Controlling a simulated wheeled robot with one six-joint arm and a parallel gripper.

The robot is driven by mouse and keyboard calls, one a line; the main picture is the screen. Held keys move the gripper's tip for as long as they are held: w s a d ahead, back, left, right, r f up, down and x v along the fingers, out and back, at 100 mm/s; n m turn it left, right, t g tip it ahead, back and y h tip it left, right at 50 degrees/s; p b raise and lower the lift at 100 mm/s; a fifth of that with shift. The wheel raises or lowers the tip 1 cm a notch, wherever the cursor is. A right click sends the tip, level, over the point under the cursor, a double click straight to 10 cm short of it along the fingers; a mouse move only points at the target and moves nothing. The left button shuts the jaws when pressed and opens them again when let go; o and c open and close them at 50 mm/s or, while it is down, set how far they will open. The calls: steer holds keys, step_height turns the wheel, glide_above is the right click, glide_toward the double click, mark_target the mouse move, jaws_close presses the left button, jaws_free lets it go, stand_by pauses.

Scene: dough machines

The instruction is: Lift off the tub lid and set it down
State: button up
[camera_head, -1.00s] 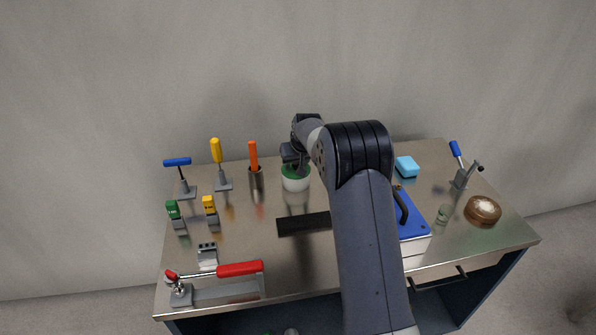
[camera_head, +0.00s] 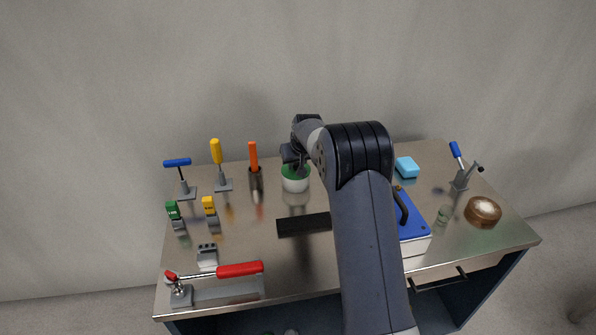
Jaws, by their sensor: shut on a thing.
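The white tub (camera_head: 295,185) stands on the worktop at the back, near the middle. Its green lid (camera_head: 291,171) shows at the top of the tub, partly covered by my gripper. My gripper (camera_head: 296,163) points down right above the tub and is shut on the green lid. The fingertips and the grip itself are mostly hidden by my wrist. I cannot tell whether there is a gap between the lid and the tub rim.
An orange-handled tool in a holder (camera_head: 254,178) stands just left of the tub. A black bar (camera_head: 303,224) lies in front. A blue-topped box (camera_head: 413,224) with a dark handle and a blue sponge (camera_head: 406,167) are to the right. Bare worktop lies left of the bar.

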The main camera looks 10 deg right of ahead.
mark_target(297, 165)
steer(key=shift+c, duration=1.2)
steer(key=shift+r+p, duration=2.25)
steer(key=shift+r, duration=1.25)
steer(key=shift+f, duration=0.1)
